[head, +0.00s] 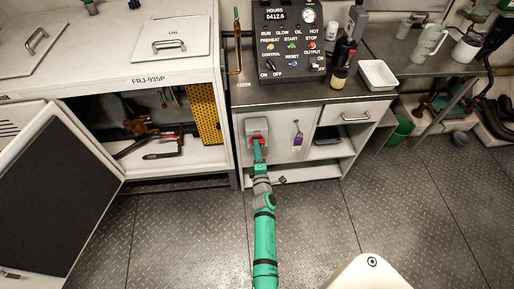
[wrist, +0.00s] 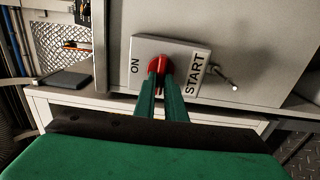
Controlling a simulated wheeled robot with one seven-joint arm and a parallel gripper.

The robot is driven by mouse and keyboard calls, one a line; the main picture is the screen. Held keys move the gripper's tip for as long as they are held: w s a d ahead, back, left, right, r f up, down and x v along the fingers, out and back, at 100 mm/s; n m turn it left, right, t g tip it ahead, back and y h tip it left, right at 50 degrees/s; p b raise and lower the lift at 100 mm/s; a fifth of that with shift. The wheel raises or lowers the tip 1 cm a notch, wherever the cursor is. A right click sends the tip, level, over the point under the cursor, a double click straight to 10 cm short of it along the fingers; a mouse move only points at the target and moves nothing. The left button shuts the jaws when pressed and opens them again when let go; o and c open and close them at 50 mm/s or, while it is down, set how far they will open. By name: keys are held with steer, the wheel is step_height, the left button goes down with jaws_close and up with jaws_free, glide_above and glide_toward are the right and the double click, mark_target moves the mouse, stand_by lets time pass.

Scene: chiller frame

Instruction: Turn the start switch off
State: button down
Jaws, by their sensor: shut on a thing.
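The start switch is a grey box (head: 256,125) on the front of the grey cabinet, below the control panel. In the wrist view its plate (wrist: 197,57) carries the words ON and START. Its red handle (wrist: 158,64) sits near the middle of the plate, and a little red also shows in the head view. My green gripper (wrist: 165,80) is shut on the red handle, one finger on each side. In the head view my gripper (head: 258,148) reaches up to the box from below. The fingers hide part of the handle, and no OFF label is readable.
The control panel (head: 290,42) with knobs stands on the cabinet top. A purple padlock (head: 298,140) hangs right of the switch. Bottles (head: 343,62) and a white tray (head: 378,74) stand to the right. An open cabinet door (head: 62,195) is at left. The floor in front is clear.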

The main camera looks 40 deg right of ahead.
steer(key=c, duration=1.8)
jaws_free()
steer(key=v, duration=1.1)
steer(key=shift+f, duration=0.1)
steer(key=s+a+r+m+y, duration=0.1)
steer(key=s+a+m+y, duration=0.1)
steer(key=s+a, duration=0.65)
steer(key=s+a+r+m+y, duration=0.1)
steer(key=s+a+m+y, duration=0.2)
steer(key=a, duration=1)
steer(key=s+a+r+m+y, duration=0.1)
steer(key=s+a+r+m, duration=0.1)
steer(key=s+a+r, duration=0.2)
steer(key=s+a+r+m+y, duration=0.1)
steer(key=s+a+r+m, duration=0.1)
steer(key=s+a+r, duration=0.2)
steer(key=s+a+r+m+y, duration=0.2)
steer(key=s+a+r, duration=0.2)
steer(key=s, duration=0.5)
steer(key=shift+s+a+r+m, duration=0.1)
steer(key=shift+a+r+m, duration=0.1)
steer(key=shift+r, duration=0.25)
steer(key=shift+s+a+r+m, duration=0.1)
steer(key=shift+a+r+m, duration=0.1)
steer(key=shift+r, duration=0.25)
